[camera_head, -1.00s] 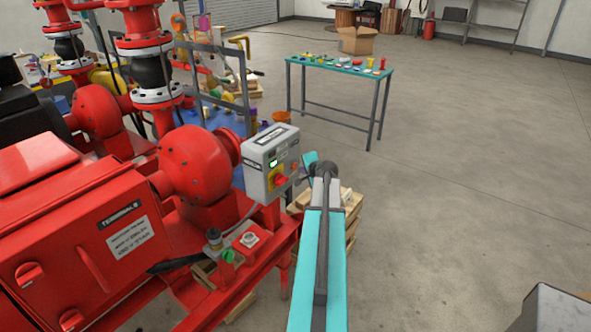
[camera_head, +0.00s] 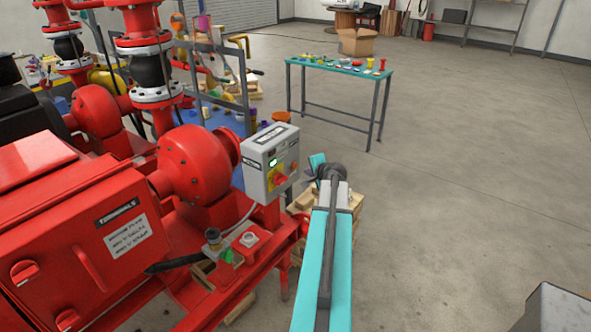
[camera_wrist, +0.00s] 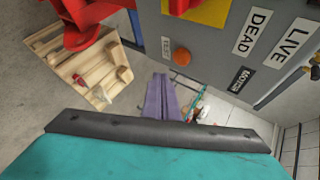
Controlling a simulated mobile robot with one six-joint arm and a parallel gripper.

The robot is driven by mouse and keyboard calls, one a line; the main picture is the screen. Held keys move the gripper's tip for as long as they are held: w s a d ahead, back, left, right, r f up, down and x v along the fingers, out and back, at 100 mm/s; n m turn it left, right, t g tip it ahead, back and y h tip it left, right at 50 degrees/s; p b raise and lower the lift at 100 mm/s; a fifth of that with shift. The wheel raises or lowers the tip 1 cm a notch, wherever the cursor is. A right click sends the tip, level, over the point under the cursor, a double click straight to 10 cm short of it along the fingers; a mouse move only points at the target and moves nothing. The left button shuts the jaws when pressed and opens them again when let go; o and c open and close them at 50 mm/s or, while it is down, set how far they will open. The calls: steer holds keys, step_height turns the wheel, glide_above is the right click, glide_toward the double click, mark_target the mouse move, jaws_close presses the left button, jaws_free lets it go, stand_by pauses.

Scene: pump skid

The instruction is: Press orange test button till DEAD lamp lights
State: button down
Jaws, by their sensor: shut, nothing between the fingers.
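The grey control box (camera_head: 268,172) stands at the end of the red skid. In the head view, my wrist mostly hides the gripper. No lit DEAD lamp is discernible.
The red pump and terminal box (camera_head: 85,225) fill the left. A wooden pallet (camera_wrist: 80,62) lies on the floor below the control box. A teal table (camera_head: 340,68) with small parts stands farther back.

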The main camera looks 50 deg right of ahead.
steer(key=shift+s+b, duration=0.4)
steer(key=shift+s, duration=0.85)
steer(key=shift+s, duration=0.1)
